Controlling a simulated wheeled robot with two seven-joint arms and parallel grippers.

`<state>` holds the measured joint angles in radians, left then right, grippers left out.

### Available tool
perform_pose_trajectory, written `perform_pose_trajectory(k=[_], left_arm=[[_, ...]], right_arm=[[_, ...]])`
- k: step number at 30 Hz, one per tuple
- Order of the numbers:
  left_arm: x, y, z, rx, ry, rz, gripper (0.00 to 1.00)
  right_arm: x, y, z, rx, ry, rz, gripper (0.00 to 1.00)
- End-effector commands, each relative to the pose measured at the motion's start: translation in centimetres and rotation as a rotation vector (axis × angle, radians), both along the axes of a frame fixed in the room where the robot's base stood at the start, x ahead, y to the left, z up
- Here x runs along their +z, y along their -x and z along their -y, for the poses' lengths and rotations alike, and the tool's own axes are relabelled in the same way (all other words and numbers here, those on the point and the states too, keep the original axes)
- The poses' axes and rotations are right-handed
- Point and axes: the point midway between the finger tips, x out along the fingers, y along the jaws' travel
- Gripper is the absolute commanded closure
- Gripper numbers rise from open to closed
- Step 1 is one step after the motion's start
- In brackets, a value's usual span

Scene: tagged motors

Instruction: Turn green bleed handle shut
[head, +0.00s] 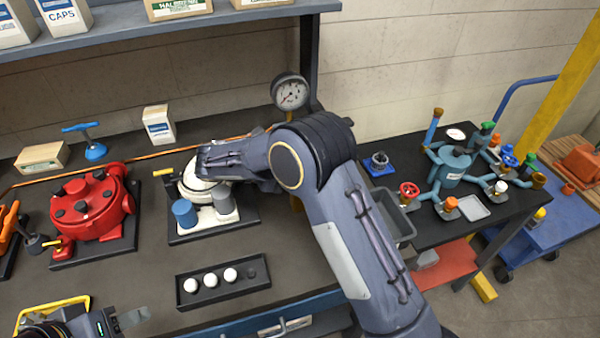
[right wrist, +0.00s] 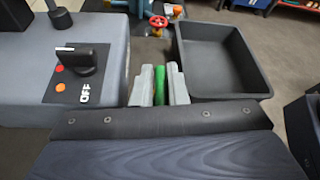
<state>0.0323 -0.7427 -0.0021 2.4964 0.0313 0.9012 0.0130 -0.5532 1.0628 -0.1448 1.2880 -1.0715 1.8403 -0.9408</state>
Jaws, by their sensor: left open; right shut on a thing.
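The green bleed handle (right wrist: 160,86) shows in the right wrist view as a narrow green piece standing between my fingers. My right gripper (right wrist: 160,92) is shut on it, one pale grey finger on each side. How far the handle is turned I cannot tell. In the head view my right arm reaches over the white motor (head: 200,185) on the bench and hides the right gripper and the handle. My left gripper (head: 128,318) is at the bottom left of the head view, open and apart from the motors.
A grey housing with a black OFF switch (right wrist: 82,64) is left of my right fingers. A dark bin (right wrist: 222,60) is close on their right. A red motor (head: 92,205) and a tray of white balls (head: 222,290) are on the bench. A pressure gauge (head: 290,93) stands behind.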

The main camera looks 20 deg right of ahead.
Motion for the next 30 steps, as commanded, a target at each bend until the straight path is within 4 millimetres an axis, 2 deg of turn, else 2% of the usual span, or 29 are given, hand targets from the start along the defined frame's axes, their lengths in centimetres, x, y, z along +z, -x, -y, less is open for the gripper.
perform_pose_trajectory(k=[1, 2, 6, 17, 27, 30], left_arm=[[0.0, 0.0, 0.0, 0.0, 0.0, 0.0, 0.53], [0.0, 0.0, 0.0, 0.0, 0.0, 0.0, 0.53], [0.0, 0.0, 0.0, 0.0, 0.0, 0.0, 0.53], [-0.2, 0.0, 0.0, 0.0, 0.0, 0.0, 0.53], [-1.1, 0.0, 0.0, 0.0, 0.0, 0.0, 0.53], [-1.2, 0.0, 0.0, 0.0, 0.0, 0.0, 0.53]], right_arm=[[-0.1, 0.1, 0.0, -0.003, 0.001, -0.007, 1.0], [-0.1, 0.1, 0.0, -0.003, 0.001, -0.007, 0.86], [-0.1, 0.1, 0.0, -0.002, 0.001, -0.005, 0.67], [0.1, 0.0, -0.6, 0.002, 0.0, -0.001, 0.67], [2.1, -0.3, -5.7, 0.001, 0.0, -0.001, 0.67], [2.5, -0.4, -6.6, -0.001, 0.0, -0.003, 0.67]])
